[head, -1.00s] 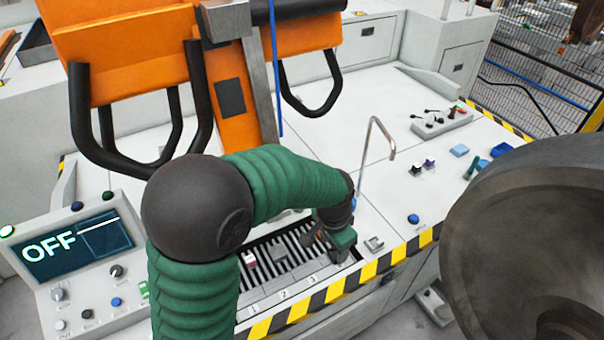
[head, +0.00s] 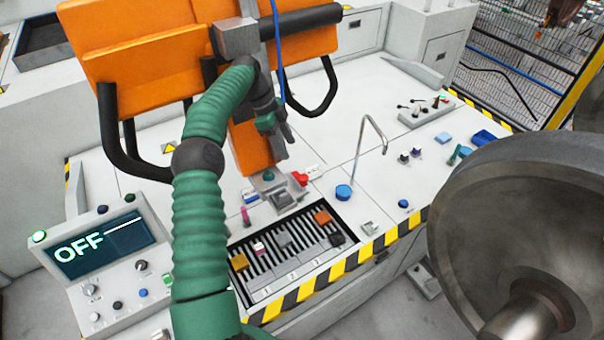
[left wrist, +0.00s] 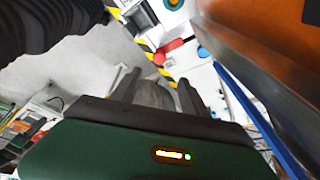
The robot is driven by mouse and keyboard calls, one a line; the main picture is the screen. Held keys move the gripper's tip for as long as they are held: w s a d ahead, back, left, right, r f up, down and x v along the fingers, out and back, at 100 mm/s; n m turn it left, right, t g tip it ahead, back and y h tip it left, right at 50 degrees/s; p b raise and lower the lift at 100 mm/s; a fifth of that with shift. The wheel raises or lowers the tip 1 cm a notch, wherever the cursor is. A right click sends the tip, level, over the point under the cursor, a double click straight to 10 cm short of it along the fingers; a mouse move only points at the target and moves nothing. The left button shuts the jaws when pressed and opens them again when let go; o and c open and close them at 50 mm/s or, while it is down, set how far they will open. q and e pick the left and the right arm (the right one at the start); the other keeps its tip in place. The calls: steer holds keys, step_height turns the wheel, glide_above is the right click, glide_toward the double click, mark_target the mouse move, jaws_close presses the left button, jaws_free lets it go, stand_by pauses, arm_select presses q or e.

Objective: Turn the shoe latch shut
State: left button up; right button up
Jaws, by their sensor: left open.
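My left gripper (head: 286,146) hangs in front of the lower end of the orange arm, fingers pointing down, above the deck. In the left wrist view its two fingers (left wrist: 158,82) are apart, with nothing visibly held between them. Below it in the head view is a small grey fixture (head: 284,190) with a red part (head: 300,179) at its right. A red part also shows beyond the fingers in the left wrist view (left wrist: 174,50). I cannot tell for sure which piece is the shoe latch or how it is turned. My right gripper is out of view.
A slotted tray (head: 293,268) with several small blocks lies in front of the fixture. A blue knob (head: 344,192) and a bent metal rod (head: 372,125) stand to its right. A console screen (head: 100,246) reads OFF. A large grey wheel (head: 520,230) fills the right side.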

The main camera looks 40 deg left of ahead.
arm_select(q)
steer(key=p, duration=0.2)
glide_above(303, 177)
steer(key=s+a, duration=0.1)
steer(key=a, duration=0.1)
step_height(303, 177, down, 6)
steer(key=p+x, duration=0.1)
steer(key=x, duration=0.1)
steer(key=a+p+x, duration=0.1)
steer(key=x, duration=0.2)
steer(key=shift+s+f, duration=0.15)
steer(key=shift+f, duration=0.35)
steer(key=shift+d+f, duration=0.1)
steer(key=shift+f, duration=0.1)
steer(key=shift+w+d, duration=0.2)
steer(key=shift+w, duration=0.05)
steer(key=shift+s+d+r, duration=0.1)
steer(key=shift+d+r, duration=0.1)
steer(key=shift+d, duration=0.05)
steer(key=c, duration=0.4)
steer(key=shift+c, duration=1.1)
steer(key=shift+s+a, duration=0.1)
steer(key=shift+a, duration=0.05)
jaws_close()
